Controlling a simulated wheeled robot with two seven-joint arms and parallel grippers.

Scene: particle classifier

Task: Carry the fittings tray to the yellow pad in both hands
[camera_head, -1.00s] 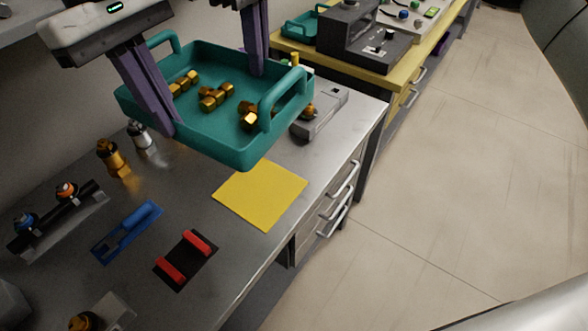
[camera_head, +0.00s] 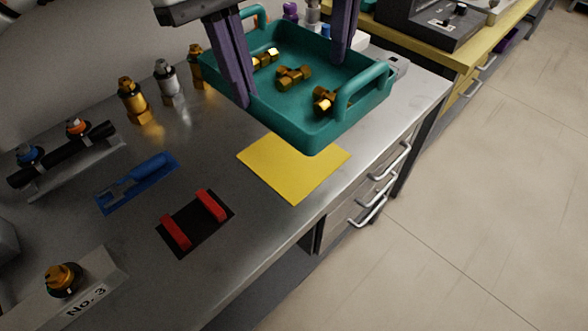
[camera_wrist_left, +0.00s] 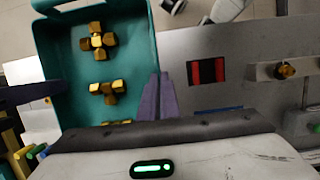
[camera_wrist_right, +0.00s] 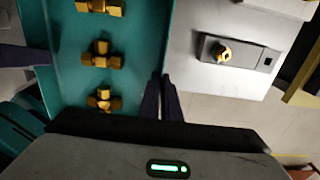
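The teal fittings tray (camera_head: 318,133) hangs above the bench, with several brass fittings (camera_head: 293,77) inside. In the head view its near corner overlaps the far edge of the yellow pad (camera_head: 293,168). My left gripper (camera_head: 240,98) has its purple fingers closed together at the tray's left wall. My right gripper (camera_head: 340,58) has its fingers at the far right wall. The tray wall runs between each pair of fingers in the left wrist view (camera_wrist_left: 158,98) and the right wrist view (camera_wrist_right: 163,98). The pad's surface is bare where it shows.
A black plate with red handles (camera_head: 195,220), a blue tool holder (camera_head: 140,183) and a dark rack (camera_head: 62,155) lie on the bench at left. Brass and silver fittings (camera_head: 133,100) stand behind. The bench's front edge and drawers are close right of the pad.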

